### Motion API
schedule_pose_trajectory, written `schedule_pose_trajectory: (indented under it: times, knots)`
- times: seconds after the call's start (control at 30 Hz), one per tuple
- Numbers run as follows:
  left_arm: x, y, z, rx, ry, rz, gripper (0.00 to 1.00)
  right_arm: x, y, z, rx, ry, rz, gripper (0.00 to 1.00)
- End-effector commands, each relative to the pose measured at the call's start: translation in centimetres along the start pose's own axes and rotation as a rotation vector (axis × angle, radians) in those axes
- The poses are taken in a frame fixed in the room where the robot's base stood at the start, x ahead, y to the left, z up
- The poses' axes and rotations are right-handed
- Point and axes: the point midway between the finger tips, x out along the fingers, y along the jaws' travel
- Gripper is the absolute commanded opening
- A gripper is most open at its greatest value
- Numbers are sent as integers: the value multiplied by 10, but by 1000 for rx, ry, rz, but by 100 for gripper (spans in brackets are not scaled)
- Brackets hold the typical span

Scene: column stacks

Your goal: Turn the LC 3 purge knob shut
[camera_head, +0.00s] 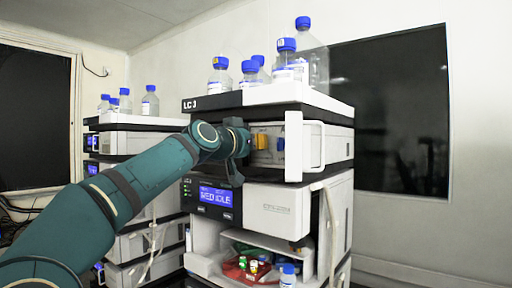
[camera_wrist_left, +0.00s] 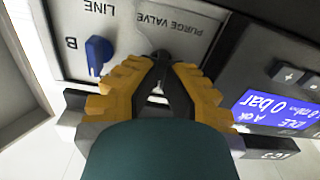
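The LC 3 stack (camera_head: 217,102) stands in the middle of the head view. Its pump front panel (camera_wrist_left: 203,22), printed "PURGE VALVE" and "LINE", fills the top of the left wrist view. My left gripper (camera_wrist_left: 160,62) is at this panel just by the "PURGE VALVE" print, its yellow fingers converging to closely spaced dark tips. The purge knob cannot be made out; fingers may hide it, and I cannot tell whether they grip it. A blue knob (camera_wrist_left: 97,55) by "LINE" and "B" sits beside the fingers. In the head view the gripper (camera_head: 258,142) reaches this front. My right gripper is not visible.
A white frame-like piece (camera_head: 318,147) sticks out just right of my left gripper. A lit blue display (camera_head: 216,196) is below it. Blue-capped bottles (camera_head: 286,60) stand on top. Small vials (camera_head: 253,267) sit in the open bay. Another stack (camera_head: 140,143) stands left behind my arm.

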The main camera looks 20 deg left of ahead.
Motion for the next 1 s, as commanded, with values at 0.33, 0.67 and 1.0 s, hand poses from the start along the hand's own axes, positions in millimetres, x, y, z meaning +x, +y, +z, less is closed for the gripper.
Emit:
schedule_pose_trajectory:
  times: [0.33,0.67,1.0]
  knots:
    - [0,0,-1,87,3,-1,0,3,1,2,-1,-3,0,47]
    - [0,0,-1,94,3,-1,0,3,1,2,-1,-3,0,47]
    - [0,0,-1,93,2,-1,38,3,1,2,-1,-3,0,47]
